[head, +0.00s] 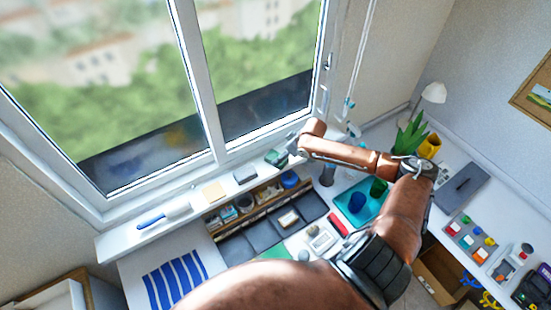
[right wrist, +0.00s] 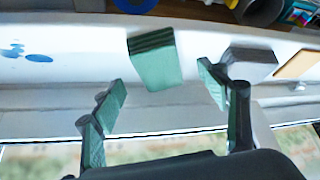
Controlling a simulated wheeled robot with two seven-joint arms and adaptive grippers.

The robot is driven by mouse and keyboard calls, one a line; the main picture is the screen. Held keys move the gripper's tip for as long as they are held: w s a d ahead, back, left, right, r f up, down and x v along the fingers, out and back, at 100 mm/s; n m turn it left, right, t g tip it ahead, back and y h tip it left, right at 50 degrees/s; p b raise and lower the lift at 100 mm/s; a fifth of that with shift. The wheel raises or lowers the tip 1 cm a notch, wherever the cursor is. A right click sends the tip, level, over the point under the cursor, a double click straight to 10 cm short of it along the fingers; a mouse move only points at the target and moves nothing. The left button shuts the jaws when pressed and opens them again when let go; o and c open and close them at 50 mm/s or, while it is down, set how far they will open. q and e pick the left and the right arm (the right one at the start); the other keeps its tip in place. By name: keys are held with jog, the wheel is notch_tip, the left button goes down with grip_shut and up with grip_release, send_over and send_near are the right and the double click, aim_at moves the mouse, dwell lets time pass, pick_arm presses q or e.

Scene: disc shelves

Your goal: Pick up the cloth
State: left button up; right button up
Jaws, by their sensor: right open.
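A green folded cloth (head: 277,158) with layered edges lies on the white windowsill, at its right part in the head view. In the right wrist view the cloth (right wrist: 153,60) lies just beyond the open fingertips, roughly between their lines. My right gripper (right wrist: 162,80) is open and empty, with a green-padded finger on each side. It looks apart from the cloth, though the exact gap is hard to judge. In the head view my right arm reaches left to the sill and the gripper is small there. My left gripper is not in view.
A grey block (right wrist: 249,62) lies close to the right finger, with a beige pad (right wrist: 298,66) beyond it. A blue-handled brush (head: 163,216) lies farther along the sill. Blue blots (right wrist: 28,55) mark the sill. The window (head: 200,150) borders it; a crowded desk stands below.

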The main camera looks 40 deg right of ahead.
jog(key=x, duration=0.3)
jog(key=shift+w+r, duration=0.15)
jog(key=shift+w, duration=0.05)
jog(key=shift+w+f+p, duration=0.3)
jog(key=shift+f, duration=0.4)
jog(key=c, duration=1.2)
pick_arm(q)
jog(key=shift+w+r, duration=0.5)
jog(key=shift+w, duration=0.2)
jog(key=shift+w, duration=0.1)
pick_arm(e)
jog(key=shift+r, duration=0.1)
